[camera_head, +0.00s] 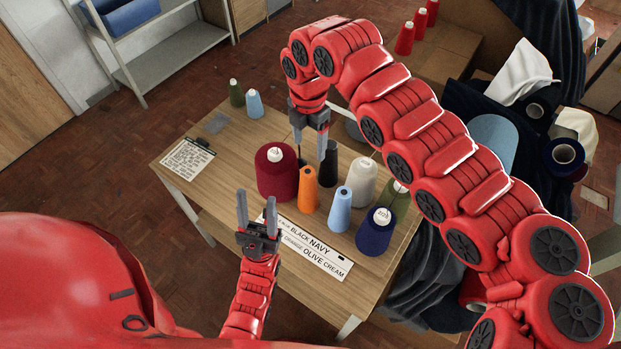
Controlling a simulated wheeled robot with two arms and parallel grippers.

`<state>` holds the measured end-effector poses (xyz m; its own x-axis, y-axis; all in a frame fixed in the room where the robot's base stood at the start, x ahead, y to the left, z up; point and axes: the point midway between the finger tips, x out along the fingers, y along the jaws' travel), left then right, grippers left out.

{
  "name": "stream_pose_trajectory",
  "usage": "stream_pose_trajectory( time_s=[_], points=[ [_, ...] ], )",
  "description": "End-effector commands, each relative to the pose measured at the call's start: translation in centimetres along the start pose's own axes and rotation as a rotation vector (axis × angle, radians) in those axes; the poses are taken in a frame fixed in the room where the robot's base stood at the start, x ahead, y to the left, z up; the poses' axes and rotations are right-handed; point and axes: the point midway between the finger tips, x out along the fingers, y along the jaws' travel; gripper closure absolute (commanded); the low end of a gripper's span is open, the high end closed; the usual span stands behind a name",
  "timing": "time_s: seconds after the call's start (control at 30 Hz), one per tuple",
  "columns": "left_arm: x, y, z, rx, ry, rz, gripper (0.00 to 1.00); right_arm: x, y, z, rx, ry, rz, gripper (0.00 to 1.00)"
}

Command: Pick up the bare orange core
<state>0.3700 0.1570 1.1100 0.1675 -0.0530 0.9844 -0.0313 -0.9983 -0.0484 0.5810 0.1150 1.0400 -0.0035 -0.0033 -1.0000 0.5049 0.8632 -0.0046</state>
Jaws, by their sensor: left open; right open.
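The orange core (308,191) is a slim bare orange cone. It stands upright on the wooden table (219,178), between the large maroon spool (276,176) and a light blue cone (340,211). My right gripper (311,151) comes down from above, behind the orange core in the picture, between the maroon spool and a black cone (328,166). Its fingers are apart and I see nothing held. My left gripper (257,203) is at the table's near side, left of the orange core, open and empty with its fingers pointing away from me.
A cream spool (361,184), an olive one (395,198) and a navy spool (376,233) crowd the right side. A printed label strip (315,249) lies in front. A clipboard (188,158) and two cones (254,103) are at the left and back.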

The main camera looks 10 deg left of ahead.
Motion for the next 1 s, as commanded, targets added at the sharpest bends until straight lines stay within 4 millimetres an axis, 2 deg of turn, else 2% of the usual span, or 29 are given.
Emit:
stream_pose_trajectory(
  time_s=[0.1, 0.4, 0.63, 0.73, 0.87, 1.0],
  points=[
    [1.5, -0.1, -0.3, 0.000, 0.000, 0.000, 0.50, 2.1, -0.2, -0.2, -0.002, 0.004, -0.007, 0.25],
    [3.7, -0.2, -0.6, 0.000, 0.000, 0.000, 0.50, 8.6, -0.1, -0.3, -0.001, 0.004, -0.003, 0.25],
    [4.2, -0.2, -0.7, 0.000, 0.000, 0.000, 0.50, 10.7, 0.1, -0.1, -0.002, 0.001, 0.003, 0.25],
    [5.0, -0.2, -0.8, 0.000, 0.000, 0.000, 0.50, 11.6, 0.1, -0.4, -0.003, 0.004, -0.002, 0.25],
    [6.0, -0.3, -1.0, 0.000, 0.000, 0.000, 0.50, 13.4, 0.2, -0.5, -0.002, 0.005, 0.001, 0.25],
    [6.2, -0.3, -1.1, 0.000, 0.000, 0.000, 0.50, 15.3, 0.2, -0.5, -0.002, 0.005, 0.001, 0.25]
  ],
)
